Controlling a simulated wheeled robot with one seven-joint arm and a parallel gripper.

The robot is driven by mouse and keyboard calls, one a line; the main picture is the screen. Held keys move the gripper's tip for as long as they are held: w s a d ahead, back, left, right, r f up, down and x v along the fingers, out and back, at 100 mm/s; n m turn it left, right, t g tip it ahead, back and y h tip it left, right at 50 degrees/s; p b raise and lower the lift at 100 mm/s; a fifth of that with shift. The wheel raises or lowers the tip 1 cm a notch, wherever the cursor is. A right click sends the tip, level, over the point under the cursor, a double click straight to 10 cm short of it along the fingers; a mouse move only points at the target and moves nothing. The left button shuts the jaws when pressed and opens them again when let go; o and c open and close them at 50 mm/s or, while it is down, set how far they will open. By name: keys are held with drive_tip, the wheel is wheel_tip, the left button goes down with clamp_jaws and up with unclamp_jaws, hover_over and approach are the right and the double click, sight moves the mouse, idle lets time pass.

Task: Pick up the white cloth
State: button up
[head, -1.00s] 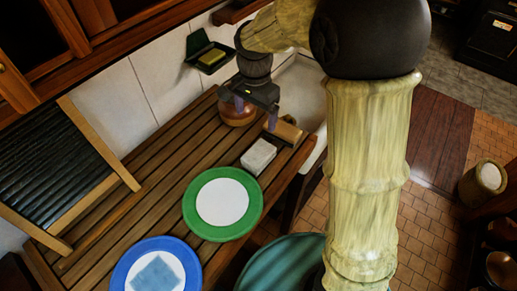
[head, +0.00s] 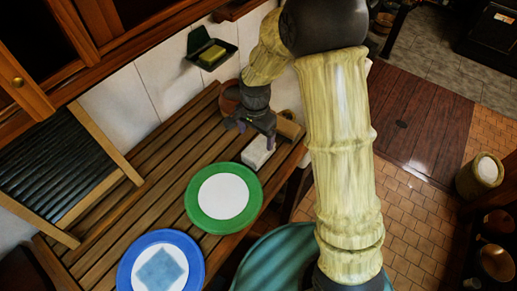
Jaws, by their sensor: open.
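A small white block-shaped thing, which looks like the folded white cloth (head: 258,154), lies on the slatted wooden counter (head: 150,180) behind the green-rimmed plate (head: 249,209). My gripper (head: 256,136) is open and points down just over the far side of the white cloth. The fingers hide part of the cloth's far edge. I cannot tell whether they touch it. A pale blue square cloth (head: 161,269) lies on the blue-rimmed plate (head: 126,265) at the front.
A brown round pot (head: 229,97) and a wooden-looking block (head: 290,128) stand close to my gripper. A washboard (head: 60,165) leans at the left. A soap dish (head: 212,53) hangs on the tiled wall. A teal round tub (head: 275,262) is below the counter's edge.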

sight(258, 148)
wheel_tip(258, 148, down, 2)
drive_tip(key=shift+f, duration=0.1)
drive_tip(key=shift+p, duration=0.3)
drive_tip(key=shift+s+d+f, duration=0.1)
drive_tip(key=shift+d+f, duration=0.05)
drive_tip(key=shift+f, duration=0.1)
drive_tip(key=f+p, duration=0.1)
drive_tip(key=f, duration=0.1)
drive_tip(key=f+p, duration=0.1)
drive_tip(key=shift+d+f+p, duration=0.3)
drive_tip(key=shift+p, duration=0.05)
drive_tip(key=shift+f, duration=0.5)
drive_tip(key=c, duration=1.1)
